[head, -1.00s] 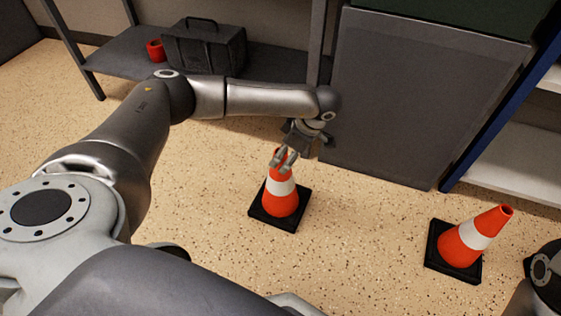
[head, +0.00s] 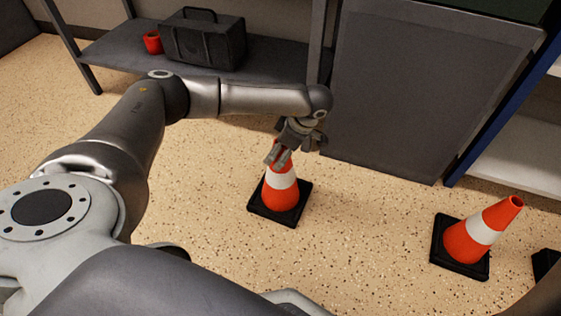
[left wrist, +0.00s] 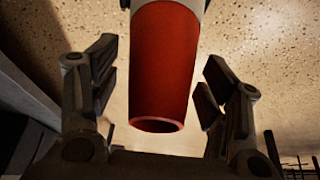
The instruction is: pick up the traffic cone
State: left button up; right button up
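An orange traffic cone (head: 282,193) with a white band and a black square base stands upright on the floor, in the middle of the head view. My left gripper (head: 278,156) is at its top, coming from above and behind, and partly hides the tip. In the left wrist view, the cone's orange top (left wrist: 163,75) lies between the two spread fingers, with a gap on each side. The left gripper is open. A second similar cone (head: 482,234) stands to the right. My right gripper is not in view.
A grey cabinet (head: 420,90) stands just behind the cone. A low dark shelf (head: 115,52) at the back left carries a black toolbox (head: 203,40) and a red mug (head: 153,42). A black object (head: 545,263) shows at the right edge. Floor between the cones is clear.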

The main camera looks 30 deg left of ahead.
pick_arm(q)
grip_shut()
jog(key=shift+r, duration=0.15)
dwell(0.4)
